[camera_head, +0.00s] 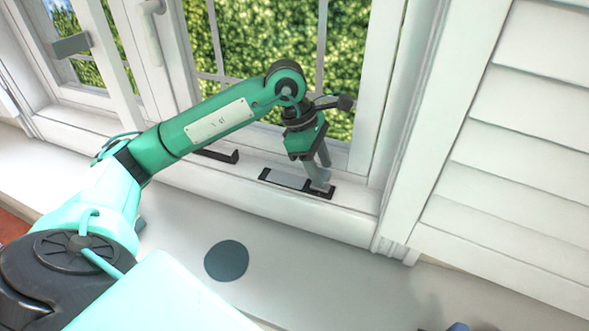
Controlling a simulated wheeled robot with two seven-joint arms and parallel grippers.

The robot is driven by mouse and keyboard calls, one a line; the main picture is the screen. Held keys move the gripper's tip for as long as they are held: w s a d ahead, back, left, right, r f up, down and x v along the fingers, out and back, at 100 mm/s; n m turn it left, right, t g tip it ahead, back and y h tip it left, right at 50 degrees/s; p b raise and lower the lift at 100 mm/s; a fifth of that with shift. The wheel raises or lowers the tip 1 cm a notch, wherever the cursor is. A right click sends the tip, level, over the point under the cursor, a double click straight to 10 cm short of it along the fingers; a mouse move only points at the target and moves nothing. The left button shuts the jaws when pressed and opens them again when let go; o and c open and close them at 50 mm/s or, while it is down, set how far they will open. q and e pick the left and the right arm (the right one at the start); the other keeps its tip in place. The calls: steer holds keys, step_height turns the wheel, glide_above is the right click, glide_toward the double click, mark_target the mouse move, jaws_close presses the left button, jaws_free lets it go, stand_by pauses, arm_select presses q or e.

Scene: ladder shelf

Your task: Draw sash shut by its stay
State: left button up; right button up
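The white window sash (361,110) stands above the sill, with greenery behind its panes. A dark stay bar (218,155) shows low on the frame, partly behind my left arm. A grey and black fitting (285,180) sits on the sill to its right. My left gripper (319,182) points down at the right end of this fitting, with its fingers touching or just over it. The fingers overlap in this view, so I cannot tell whether they are open, or shut on part of the fitting.
A white handle (151,38) is on the window frame at upper left. A white louvred shutter (515,150) stands at the right. A dark round disc (227,261) lies on the pale ledge (310,270), which is otherwise mostly clear around it.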

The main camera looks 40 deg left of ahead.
arm_select(q)
steer(key=p+v, duration=0.2)
steer(key=v, duration=0.5)
stand_by(0.6)
stand_by(0.5)
